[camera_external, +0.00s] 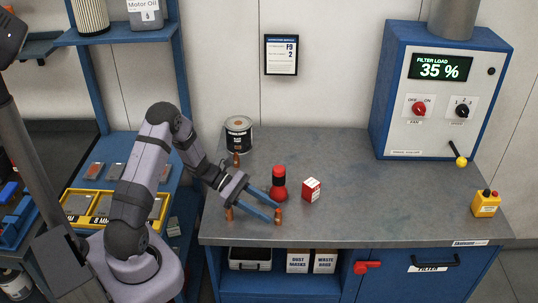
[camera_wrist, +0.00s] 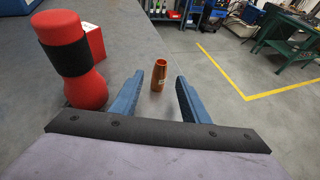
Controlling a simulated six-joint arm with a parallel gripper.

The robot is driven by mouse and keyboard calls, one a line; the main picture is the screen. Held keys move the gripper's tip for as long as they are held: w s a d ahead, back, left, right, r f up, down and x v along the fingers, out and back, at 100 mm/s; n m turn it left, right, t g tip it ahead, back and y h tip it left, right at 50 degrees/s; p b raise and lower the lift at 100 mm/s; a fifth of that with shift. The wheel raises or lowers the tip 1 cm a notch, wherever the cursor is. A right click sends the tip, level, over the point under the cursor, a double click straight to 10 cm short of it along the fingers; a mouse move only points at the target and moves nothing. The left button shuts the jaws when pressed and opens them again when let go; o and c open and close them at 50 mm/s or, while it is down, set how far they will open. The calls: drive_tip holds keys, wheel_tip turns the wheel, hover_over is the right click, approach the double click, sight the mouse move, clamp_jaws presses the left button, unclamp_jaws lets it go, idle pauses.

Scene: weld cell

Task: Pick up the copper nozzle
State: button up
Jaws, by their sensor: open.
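A copper nozzle (camera_external: 278,214) stands upright near the front edge of the grey bench top. In the wrist view the nozzle (camera_wrist: 158,75) is centred between the tips of my two blue fingers, with space on both sides. My gripper (camera_external: 272,211) is open and low over the bench; it also shows in the wrist view (camera_wrist: 159,88). Two other copper-coloured pieces stand on the bench, one (camera_external: 229,213) beside my gripper near the front edge and one (camera_external: 236,158) near the can.
A red bottle-shaped object with a black band (camera_external: 279,183) stands close beside my fingers, with a red-and-white box (camera_external: 311,190) next to it. A dark can (camera_external: 239,133) is at the back. The bench's right half (camera_external: 400,205) is mostly clear.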

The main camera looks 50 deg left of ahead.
sight(279, 216)
drive_tip(key=p+x, duration=0.2)
drive_tip(key=x, duration=0.1)
drive_tip(key=shift+w+d, duration=0.1)
drive_tip(key=shift+d, duration=0.05)
drive_tip(key=shift+w+d+f, duration=0.3)
drive_tip(key=shift+d+f, duration=0.05)
drive_tip(key=shift+d, duration=0.2)
clamp_jaws()
